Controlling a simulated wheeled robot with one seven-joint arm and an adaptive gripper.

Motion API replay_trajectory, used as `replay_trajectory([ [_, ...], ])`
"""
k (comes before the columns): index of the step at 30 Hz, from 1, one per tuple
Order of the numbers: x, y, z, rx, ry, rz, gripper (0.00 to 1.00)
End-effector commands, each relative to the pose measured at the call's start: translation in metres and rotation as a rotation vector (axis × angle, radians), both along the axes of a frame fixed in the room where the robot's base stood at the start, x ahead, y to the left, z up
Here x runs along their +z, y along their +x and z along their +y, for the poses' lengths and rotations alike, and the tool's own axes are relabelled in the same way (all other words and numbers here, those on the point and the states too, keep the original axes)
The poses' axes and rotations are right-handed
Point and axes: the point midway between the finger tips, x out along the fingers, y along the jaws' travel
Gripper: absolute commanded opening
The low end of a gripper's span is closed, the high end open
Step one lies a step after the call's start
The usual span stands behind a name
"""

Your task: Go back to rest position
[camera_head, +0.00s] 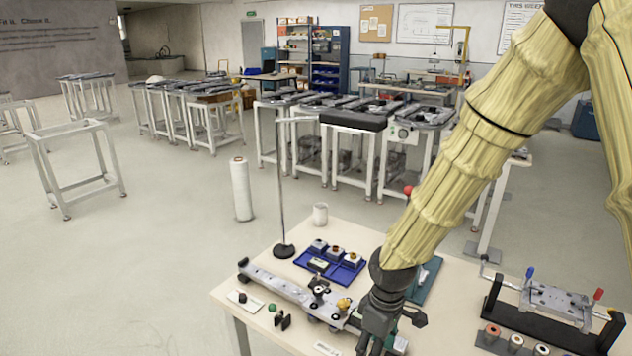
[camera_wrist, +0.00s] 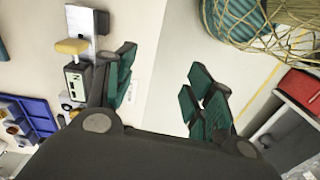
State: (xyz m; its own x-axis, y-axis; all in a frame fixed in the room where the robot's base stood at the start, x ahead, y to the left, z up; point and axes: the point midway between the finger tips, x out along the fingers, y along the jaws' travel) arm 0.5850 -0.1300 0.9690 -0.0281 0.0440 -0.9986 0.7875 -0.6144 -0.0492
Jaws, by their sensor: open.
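My gripper (camera_head: 378,338) hangs at the lower end of my yellow-sleeved arm, over the front part of the workbench (camera_head: 240,292) in the head view. In the wrist view my gripper (camera_wrist: 160,88) shows two green-padded fingers spread apart, with nothing between them. The pale bench top and its edge lie beyond the fingers. Part of a metal fixture with a yellow knob (camera_wrist: 72,46) is left of the fingers in the wrist view.
A blue tray (camera_head: 345,272) with small parts, a white cup (camera_head: 320,214) and a stand with a thin pole (camera_head: 283,250) are behind the track. A crank fixture (camera_head: 550,305) stands at right. A red box (camera_wrist: 300,92) is beyond the bench edge.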

Motion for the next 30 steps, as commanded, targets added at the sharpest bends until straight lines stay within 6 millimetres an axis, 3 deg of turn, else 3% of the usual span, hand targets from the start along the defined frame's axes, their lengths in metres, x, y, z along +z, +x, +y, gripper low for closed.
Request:
replay_trajectory([
  [11,-0.075,-0.037,0.001,-0.165,0.066,0.043,0.54],
  [21,-0.172,-0.105,-0.014,-0.448,0.105,0.078,0.54],
  [30,-0.24,-0.179,-0.044,-0.695,0.067,0.072,0.54],
])
